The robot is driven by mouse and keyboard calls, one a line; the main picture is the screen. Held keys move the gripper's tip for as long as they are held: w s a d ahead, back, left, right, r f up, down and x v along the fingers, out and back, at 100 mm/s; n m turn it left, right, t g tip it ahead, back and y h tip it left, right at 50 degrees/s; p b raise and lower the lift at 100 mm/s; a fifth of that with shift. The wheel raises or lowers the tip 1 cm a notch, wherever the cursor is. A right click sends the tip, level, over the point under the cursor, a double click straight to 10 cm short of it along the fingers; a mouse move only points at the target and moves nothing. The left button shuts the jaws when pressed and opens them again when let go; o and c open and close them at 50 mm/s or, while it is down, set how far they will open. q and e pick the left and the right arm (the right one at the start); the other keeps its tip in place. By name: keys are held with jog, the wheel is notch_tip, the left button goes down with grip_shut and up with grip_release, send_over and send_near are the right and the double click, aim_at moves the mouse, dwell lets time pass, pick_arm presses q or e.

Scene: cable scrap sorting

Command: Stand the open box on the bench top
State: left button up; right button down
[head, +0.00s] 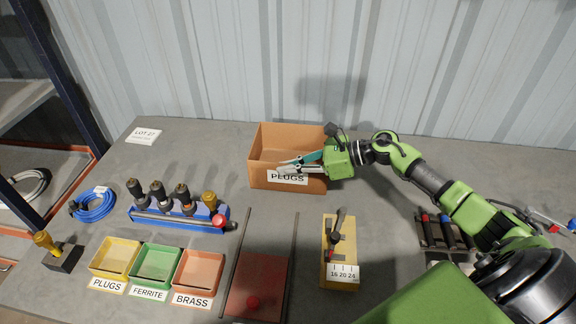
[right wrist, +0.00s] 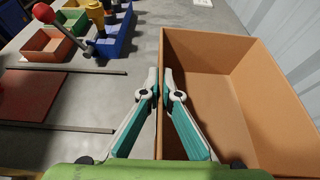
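The open box (head: 262,150) is orange-brown with a PLUGS label on its front wall. It is upright at the back of the grey bench top (head: 200,240), with no clear gap under it. In the right wrist view the box (right wrist: 240,95) fills the right side and looks empty inside. My right gripper (head: 283,167) reaches in from the right at the front wall. In the right wrist view its fingertips (right wrist: 160,78) are on either side of that wall's rim, closed on it. My left gripper is not in view.
Yellow, green and red trays (head: 155,264) stand at the front left, below a blue rack (head: 170,218) with several dark-topped pieces. A red plate (head: 258,285) lies between two rails. A yellow gauge block (head: 340,250) is right of it. Bench left of the box is mostly clear.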

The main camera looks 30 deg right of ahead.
jog(key=shift+f+b, duration=0.2)
jog(key=shift+b, duration=0.1)
jog(key=c, duration=2.3)
grip_release()
jog(key=shift+r, duration=0.15)
jog(key=shift+r+p, duration=0.15)
jog(key=shift+p, duration=0.2)
jog(key=b+v, duration=0.1)
jog(key=v, duration=0.2)
jog(key=b+v, duration=0.1)
jog(key=v, duration=0.2)
jog(key=b+v, duration=0.1)
jog(key=v, duration=0.3)
jog(key=shift+s+d+f+b, duration=0.1)
jog(key=shift+f+b, duration=0.15)
jog(key=shift+b, duration=0.1)
jog(key=shift+v, duration=0.95)
jog(key=shift+r, duration=0.1)
